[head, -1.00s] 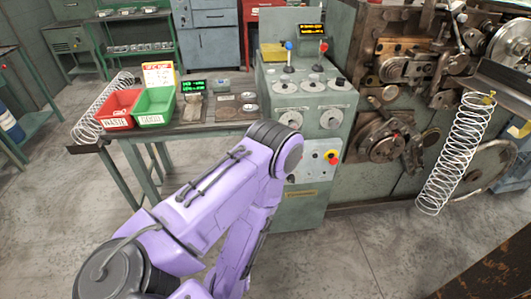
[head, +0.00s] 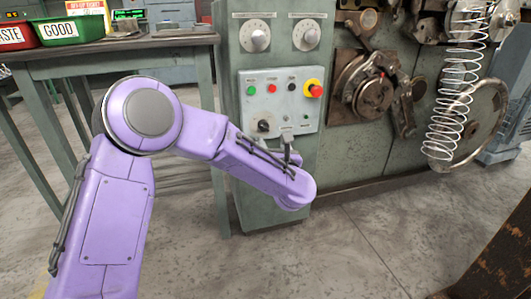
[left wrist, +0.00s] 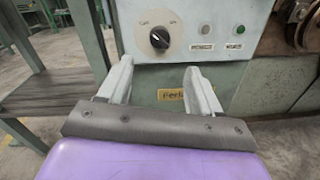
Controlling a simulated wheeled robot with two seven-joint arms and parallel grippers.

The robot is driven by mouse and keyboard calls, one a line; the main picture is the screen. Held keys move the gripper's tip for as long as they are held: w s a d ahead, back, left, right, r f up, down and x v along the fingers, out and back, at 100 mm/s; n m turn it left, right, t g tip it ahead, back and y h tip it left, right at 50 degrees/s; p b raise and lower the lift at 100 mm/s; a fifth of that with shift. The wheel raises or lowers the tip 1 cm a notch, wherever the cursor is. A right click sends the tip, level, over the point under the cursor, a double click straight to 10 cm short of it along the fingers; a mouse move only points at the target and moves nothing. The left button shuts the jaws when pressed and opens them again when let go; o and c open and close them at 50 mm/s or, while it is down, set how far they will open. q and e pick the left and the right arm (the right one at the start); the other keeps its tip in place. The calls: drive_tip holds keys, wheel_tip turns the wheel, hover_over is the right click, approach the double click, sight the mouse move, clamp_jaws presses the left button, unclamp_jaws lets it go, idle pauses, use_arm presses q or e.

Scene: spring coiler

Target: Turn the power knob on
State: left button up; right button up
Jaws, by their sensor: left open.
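The black power knob (head: 263,125) is at the lower left of the pale control panel (head: 304,104) on the green cabinet. In the left wrist view the knob (left wrist: 160,39) stands on a round plate with a small label on each side; I cannot read its setting surely. My left gripper (head: 288,142) is at the panel's lower edge, right of the knob in the head view. In the left wrist view its two grey fingers (left wrist: 159,68) are apart with nothing between them, just below the knob and not touching it. My right gripper is not in view.
Green, red and black buttons and a red emergency stop (head: 315,90) on yellow sit above the knob. Two dials (head: 255,36) are higher up. A table (head: 150,50) with bins stands left; a wire spring (head: 455,100) hangs right. Floor in front is clear.

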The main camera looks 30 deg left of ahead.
sight(265, 128)
use_arm(q)
drive_tip(key=b+x, duration=0.2)
drive_tip(key=x, duration=0.7)
drive_tip(key=shift+w+a, duration=0.1)
drive_tip(key=shift+a, duration=0.05)
drive_tip(key=shift+w+a, duration=0.35)
drive_tip(key=c, duration=1)
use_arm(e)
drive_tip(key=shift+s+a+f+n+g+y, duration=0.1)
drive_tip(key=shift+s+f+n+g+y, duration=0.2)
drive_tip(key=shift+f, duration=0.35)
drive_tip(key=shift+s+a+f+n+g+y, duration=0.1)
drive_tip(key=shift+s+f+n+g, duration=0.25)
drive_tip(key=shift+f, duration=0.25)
